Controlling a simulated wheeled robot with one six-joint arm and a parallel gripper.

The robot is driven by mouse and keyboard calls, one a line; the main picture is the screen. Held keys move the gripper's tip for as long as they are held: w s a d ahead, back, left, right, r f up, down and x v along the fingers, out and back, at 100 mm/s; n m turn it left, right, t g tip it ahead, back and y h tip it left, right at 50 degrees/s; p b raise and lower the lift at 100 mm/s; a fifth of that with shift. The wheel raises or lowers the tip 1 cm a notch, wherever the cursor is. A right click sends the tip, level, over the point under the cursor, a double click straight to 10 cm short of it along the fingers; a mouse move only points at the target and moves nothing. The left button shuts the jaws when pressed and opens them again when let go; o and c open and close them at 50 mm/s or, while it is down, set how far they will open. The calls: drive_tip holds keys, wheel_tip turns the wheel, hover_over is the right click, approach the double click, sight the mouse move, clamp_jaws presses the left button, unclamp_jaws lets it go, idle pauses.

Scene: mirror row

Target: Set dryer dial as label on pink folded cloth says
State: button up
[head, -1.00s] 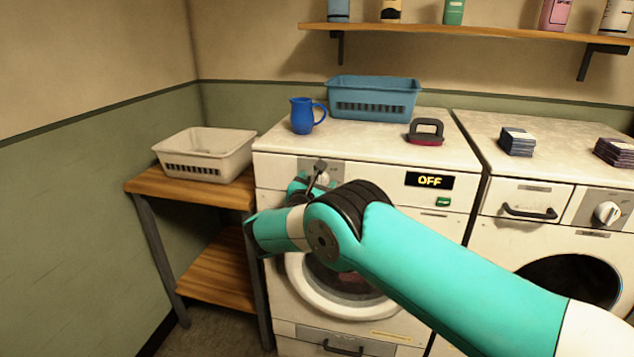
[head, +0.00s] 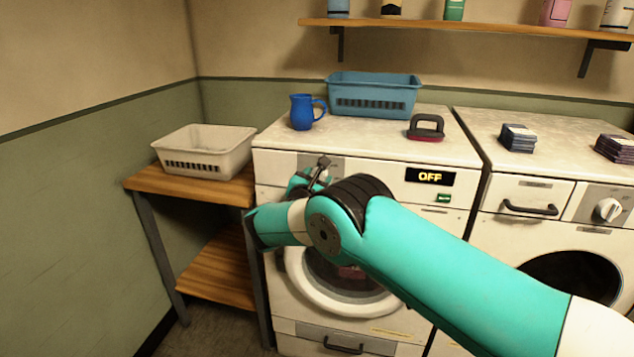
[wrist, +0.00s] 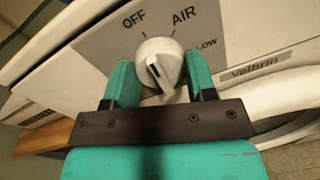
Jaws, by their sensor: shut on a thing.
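The white dial (wrist: 159,66) shows in the wrist view on a grey panel with the marks OFF, AIR and LOW. My gripper (wrist: 159,82) is shut on it, one teal finger on each side. The dial's dark pointer line leans toward the OFF side, though its exact setting is hard to tell. In the head view my gripper (head: 318,175) is at the control panel of the left machine (head: 390,175), and my arm hides most of the dial. That machine's display (head: 430,176) reads OFF.
Dark blue (head: 518,138) and purple (head: 615,148) folded stacks lie on the right machine. A pale basket (head: 205,150) sits on the wooden stand.

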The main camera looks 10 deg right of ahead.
drive_tip(key=m+b, duration=0.3)
drive_tip(key=shift+f+m, duration=0.15)
drive_tip(key=shift+m, duration=0.25)
drive_tip(key=m+b, duration=0.3)
drive_tip(key=m, duration=0.2)
drive_tip(key=shift+d+y+b, duration=0.1)
drive_tip(key=shift+y+b, duration=0.2)
drive_tip(key=shift+y, duration=0.1)
drive_tip(key=m+b, duration=0.4)
drive_tip(key=m, duration=0.1)
drive_tip(key=shift+y, duration=0.3)
drive_tip(key=shift+m+y+b, duration=0.3)
drive_tip(key=shift+m+b, duration=1.3)
drive_tip(key=shift+m, duration=0.3)
drive_tip(key=shift+r, duration=0.2)
drive_tip(key=o, duration=0.9)
drive_tip(key=shift+s, duration=0.15)
drive_tip(key=b+v, duration=0.1)
drive_tip(key=v, duration=1.6)
drive_tip(key=shift+s+b, duration=0.1)
drive_tip(key=shift+b, duration=0.2)
